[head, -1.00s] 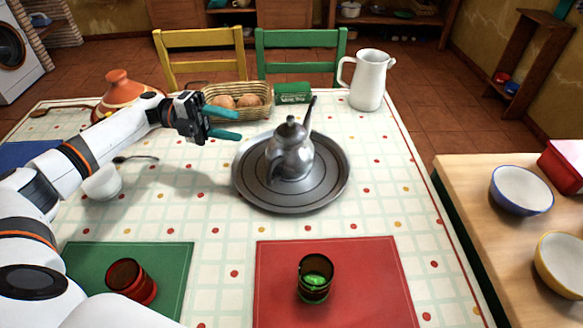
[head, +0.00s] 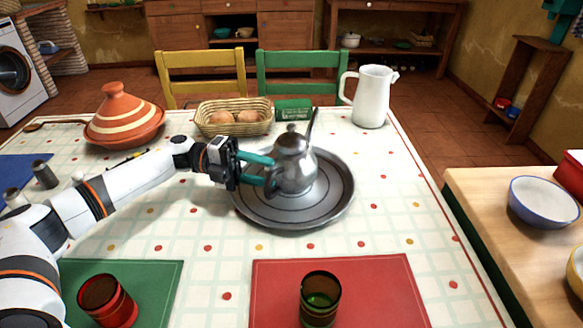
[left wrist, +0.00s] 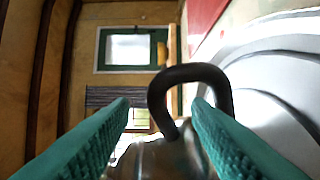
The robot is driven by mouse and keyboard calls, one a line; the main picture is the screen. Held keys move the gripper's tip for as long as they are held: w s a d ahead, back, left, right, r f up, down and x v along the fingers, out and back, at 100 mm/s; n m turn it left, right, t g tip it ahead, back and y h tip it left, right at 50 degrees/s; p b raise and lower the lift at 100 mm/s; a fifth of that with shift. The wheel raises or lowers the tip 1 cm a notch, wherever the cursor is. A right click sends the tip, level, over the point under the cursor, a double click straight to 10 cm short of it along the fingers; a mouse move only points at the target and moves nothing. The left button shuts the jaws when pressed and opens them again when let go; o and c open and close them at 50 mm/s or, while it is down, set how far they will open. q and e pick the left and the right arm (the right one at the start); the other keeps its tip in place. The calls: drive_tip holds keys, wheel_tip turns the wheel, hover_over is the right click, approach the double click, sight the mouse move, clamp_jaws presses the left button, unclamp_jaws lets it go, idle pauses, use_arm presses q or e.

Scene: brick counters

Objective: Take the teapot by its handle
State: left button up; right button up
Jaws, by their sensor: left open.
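The silver teapot (head: 294,167) stands upright on a round metal tray (head: 290,216), its spout pointing up and to the right. My left gripper (head: 268,171) is open at the teapot's left side, its teal fingers pointing at it. In the left wrist view the dark curved handle (left wrist: 190,74) shows ahead, between and beyond the two open fingertips (left wrist: 162,108). The teapot's body (left wrist: 160,160) shows below it. In the head view the fingers partly hide the handle side. I cannot tell whether a finger touches it. My right gripper is not in view.
A bread basket (head: 234,117), a green box (head: 293,110) and a white pitcher (head: 371,97) stand behind the tray. A striped tagine (head: 124,120) is at the back left. A red cup (head: 107,300) and a green glass (head: 320,298) stand in front. The tablecloth right of the tray is clear.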

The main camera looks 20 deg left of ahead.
sight(295, 152)
use_arm(q)
drive_tip(key=d, duration=0.5)
drive_tip(key=shift+w, duration=0.25)
drive_tip(key=shift+a, duration=0.1)
clamp_jaws()
drive_tip(key=shift+w, duration=0.1)
drive_tip(key=shift+r, duration=0.1)
idle(0.7)
drive_tip(key=shift+r, duration=0.15)
